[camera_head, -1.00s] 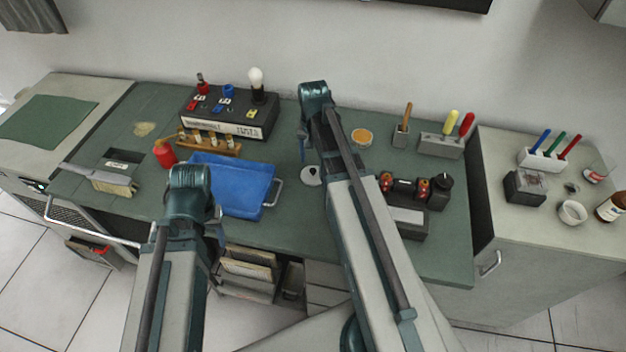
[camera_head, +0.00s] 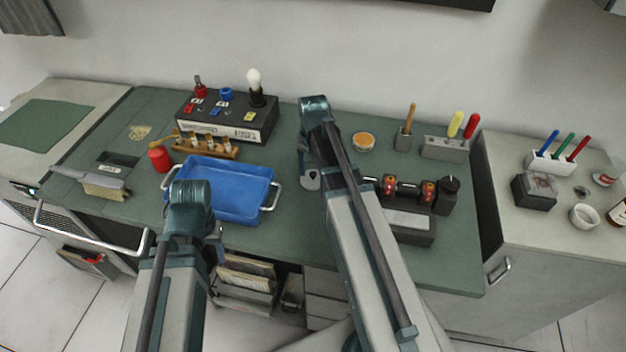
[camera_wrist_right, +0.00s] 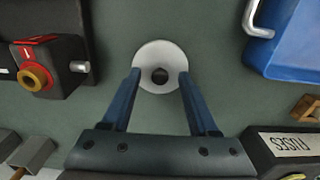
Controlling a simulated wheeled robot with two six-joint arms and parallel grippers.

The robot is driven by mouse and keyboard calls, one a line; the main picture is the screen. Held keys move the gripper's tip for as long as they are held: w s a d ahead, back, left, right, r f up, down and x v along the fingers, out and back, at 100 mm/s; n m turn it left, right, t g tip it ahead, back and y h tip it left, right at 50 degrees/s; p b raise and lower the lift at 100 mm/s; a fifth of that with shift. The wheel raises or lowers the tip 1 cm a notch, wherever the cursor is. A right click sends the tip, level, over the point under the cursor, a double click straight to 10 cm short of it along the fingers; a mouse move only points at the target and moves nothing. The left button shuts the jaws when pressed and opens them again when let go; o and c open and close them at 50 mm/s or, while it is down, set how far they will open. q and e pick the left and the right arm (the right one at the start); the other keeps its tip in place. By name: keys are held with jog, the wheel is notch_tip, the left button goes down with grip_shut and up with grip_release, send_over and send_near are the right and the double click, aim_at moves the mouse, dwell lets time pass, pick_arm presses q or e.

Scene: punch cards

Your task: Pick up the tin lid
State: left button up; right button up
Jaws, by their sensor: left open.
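The tin lid (camera_wrist_right: 147,53) is a pale round disc with a dark knob in its middle, lying on the green bench top. In the head view the lid (camera_head: 312,182) is partly hidden by my right arm. My right gripper (camera_wrist_right: 159,74) is open, with its blue fingers on either side of the knob and their tips over the disc's near part. The right gripper (camera_head: 303,162) also shows in the head view, just above the lid. My left gripper (camera_head: 219,248) is in front of the bench's front edge, mostly hidden behind its own wrist, open and apart from the lid.
A blue tray (camera_head: 240,180) with metal handles stands left of the lid. A black device with red parts (camera_head: 408,190) stands to the right. A black box with a bulb (camera_head: 232,125) is at the back left. A small orange-topped round tin (camera_head: 363,141) lies behind right.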

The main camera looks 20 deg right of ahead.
aim_at(313, 174)
grip_shut()
jog(key=shift+r, duration=0.1)
notch_tip(313, 174, up, 10)
jog(key=p, duration=1)
